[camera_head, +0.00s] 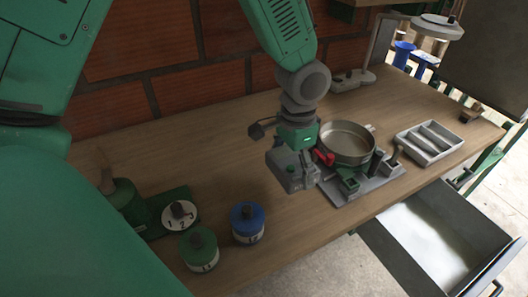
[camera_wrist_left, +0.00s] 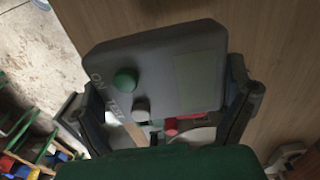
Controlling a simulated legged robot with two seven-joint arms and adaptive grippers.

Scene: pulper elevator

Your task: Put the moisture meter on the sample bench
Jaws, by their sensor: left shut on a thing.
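A grey box-shaped meter (camera_head: 290,172), which looks like the moisture meter, is in my left gripper (camera_head: 298,158) over the wooden bench (camera_head: 330,230). In the left wrist view the meter (camera_wrist_left: 170,70) shows a green knob, a grey knob, ON and TEST lettering and a blank panel. The fingers of my left gripper (camera_wrist_left: 165,112) close on it from both sides. The meter is just left of a grey fixture with a round metal pan (camera_head: 347,143). I cannot tell whether its underside touches the bench. My right gripper is not in view.
Green (camera_head: 199,250) and blue (camera_head: 248,222) canisters stand at the front left, beside a green device with a numbered dial (camera_head: 180,214). A grey divided tray (camera_head: 430,142) sits at the right. An open drawer (camera_head: 432,240) juts out in front. Bare wood lies between canisters and fixture.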

